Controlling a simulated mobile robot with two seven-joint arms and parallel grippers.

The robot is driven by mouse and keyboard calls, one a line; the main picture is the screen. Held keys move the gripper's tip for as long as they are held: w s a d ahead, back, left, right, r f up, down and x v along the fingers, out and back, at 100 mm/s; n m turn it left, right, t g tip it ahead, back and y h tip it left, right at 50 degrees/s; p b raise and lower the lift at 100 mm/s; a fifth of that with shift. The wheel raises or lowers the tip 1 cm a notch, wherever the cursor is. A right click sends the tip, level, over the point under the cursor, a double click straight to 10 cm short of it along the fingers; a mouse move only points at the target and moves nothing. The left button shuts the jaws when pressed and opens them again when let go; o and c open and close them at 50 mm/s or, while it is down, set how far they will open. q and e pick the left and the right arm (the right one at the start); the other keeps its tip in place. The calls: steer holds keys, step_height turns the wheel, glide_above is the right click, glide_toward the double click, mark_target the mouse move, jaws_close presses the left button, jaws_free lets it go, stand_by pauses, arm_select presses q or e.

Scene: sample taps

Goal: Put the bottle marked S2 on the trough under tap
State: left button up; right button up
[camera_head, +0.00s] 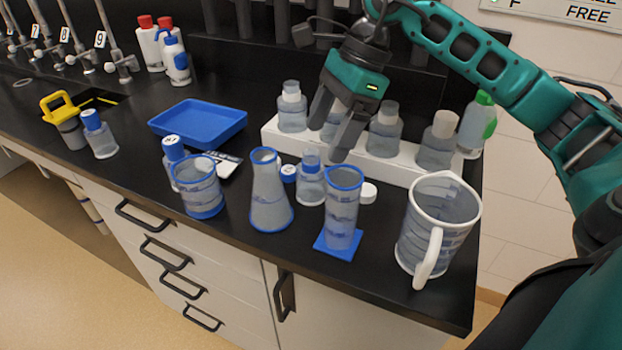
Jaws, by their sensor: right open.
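The labels are too small to read surely, so I cannot tell which is S2. A third small bottle (311,185) stands between the flask and the cylinder. My right gripper (327,138) is open and empty, pointing down at the white rack. My left gripper is out of view.
A white rack (270,138) holds several clear bottles. A blue tray (200,122), beaker (198,188), conical flask (268,195), measuring cylinder (342,210) and jug (435,225) crowd the bench. A yellow-handled item (60,103) sits by the trough. Wash bottles (176,62) stand behind.

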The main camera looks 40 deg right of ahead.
mark_target(306, 169)
steer(key=x, duration=0.8)
steer(key=shift+w+a+f, duration=0.15)
steer(key=shift+w+a, duration=0.1)
steer(key=shift+a, duration=0.05)
steer(key=shift+c, duration=0.5)
steer(key=c, duration=1)
